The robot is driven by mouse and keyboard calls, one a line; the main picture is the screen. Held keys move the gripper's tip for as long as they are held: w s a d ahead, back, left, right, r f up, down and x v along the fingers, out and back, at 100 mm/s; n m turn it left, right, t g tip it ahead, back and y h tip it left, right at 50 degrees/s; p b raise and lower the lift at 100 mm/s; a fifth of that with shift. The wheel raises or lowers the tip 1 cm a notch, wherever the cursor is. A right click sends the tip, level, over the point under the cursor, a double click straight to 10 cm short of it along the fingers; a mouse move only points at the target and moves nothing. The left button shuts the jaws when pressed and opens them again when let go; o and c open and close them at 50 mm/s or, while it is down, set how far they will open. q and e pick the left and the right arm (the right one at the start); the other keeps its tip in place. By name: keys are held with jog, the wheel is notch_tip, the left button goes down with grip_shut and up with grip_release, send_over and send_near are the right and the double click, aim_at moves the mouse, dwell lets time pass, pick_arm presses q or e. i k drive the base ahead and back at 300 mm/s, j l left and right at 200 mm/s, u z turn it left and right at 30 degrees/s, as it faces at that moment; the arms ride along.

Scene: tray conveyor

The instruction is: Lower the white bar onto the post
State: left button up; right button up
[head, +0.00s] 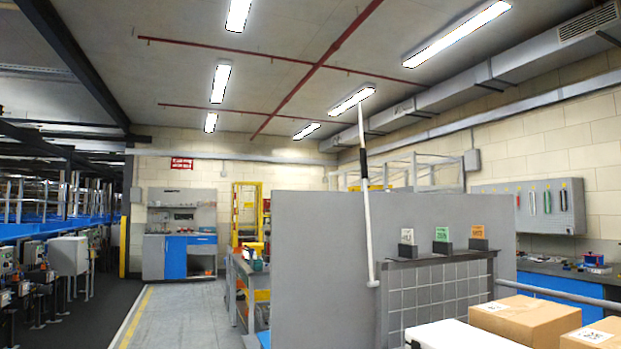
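The white bar (369,225) stands almost upright in the middle right of the head view, its top tilted slightly to the left. It has a black band (364,166) partway up and a white end piece at its foot, in front of a large grey panel (315,250). A dark upright (384,308) stands just beside the bar's foot; I cannot tell whether it is the post. No other clear post shows. Neither of my grippers is in view, and nothing of mine visibly touches the bar.
A dark rack with a grid front (440,290) carries several small coloured cards. Cardboard boxes (527,316) and a white box (460,337) are at the lower right. A metal rail (560,290) runs behind them. The floor aisle (180,315) at left is clear.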

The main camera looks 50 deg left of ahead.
aim_at(364, 169)
jog(key=u, duration=1.45)
jog(key=i+j+z, duration=0.1)
jog(key=i+j, duration=0.15)
jog(key=i+j+z, duration=0.1)
jog(key=i+j, duration=0.15)
jog(key=j, duration=0.15)
jog(key=i+j+z, duration=0.1)
jog(key=i+j, duration=0.15)
jog(key=j, duration=0.15)
jog(key=i+j+z, duration=0.1)
jog(key=j, duration=0.25)
jog(key=i+j+z, duration=0.1)
jog(key=i+j, duration=0.2)
jog(key=i+j+z, duration=0.1)
jog(key=j, duration=0.45)
jog(key=i, duration=0.1)
